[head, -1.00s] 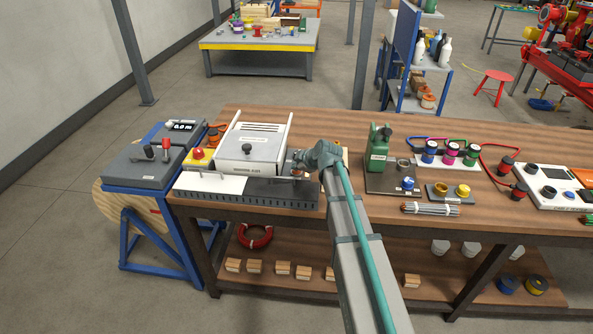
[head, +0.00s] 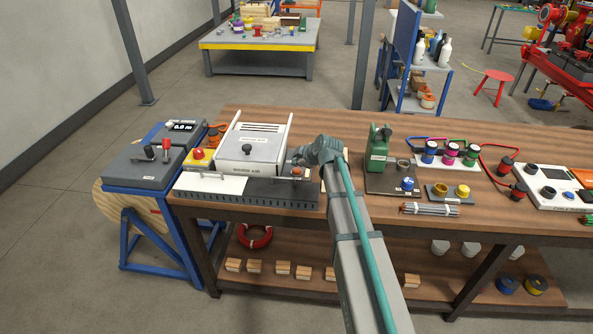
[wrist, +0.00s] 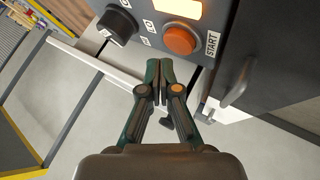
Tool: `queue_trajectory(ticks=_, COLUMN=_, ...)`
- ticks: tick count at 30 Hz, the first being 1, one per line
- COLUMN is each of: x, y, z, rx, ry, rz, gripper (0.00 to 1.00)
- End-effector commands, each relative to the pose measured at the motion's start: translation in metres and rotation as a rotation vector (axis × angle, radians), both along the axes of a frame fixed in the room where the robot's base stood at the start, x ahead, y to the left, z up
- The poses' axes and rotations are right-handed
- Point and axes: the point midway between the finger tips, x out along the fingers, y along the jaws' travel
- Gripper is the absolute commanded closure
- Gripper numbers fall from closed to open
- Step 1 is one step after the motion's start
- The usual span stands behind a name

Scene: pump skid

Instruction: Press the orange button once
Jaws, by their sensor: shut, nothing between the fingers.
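The orange button (wrist: 180,40) is a round cap in a dark collar on a grey panel, beside a START label, in the wrist view. In the head view it shows as a small orange spot (head: 296,171) at the right end of the machine's front strip. My gripper (wrist: 160,66) is shut and empty. Its fingertips lie just below the button in the wrist picture, with the whole cap uncovered. I cannot tell the depth gap. In the head view my gripper (head: 298,157) is at the machine's right end, just behind the button.
A black rotary knob (wrist: 117,24) sits left of the button, and a lit amber window (wrist: 176,8) is above it. A dark handle (wrist: 238,82) juts out at right. A white-lidded machine (head: 251,150) stands left of my arm; a green device (head: 378,150) stands right.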

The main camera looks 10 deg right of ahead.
Motion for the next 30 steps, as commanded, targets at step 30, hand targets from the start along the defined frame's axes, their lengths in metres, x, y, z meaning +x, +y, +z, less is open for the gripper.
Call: queue_trajectory(ticks=30, x=0.000, y=0.000, z=0.047, rx=0.000, ry=0.000, rz=0.000, gripper=1.00)
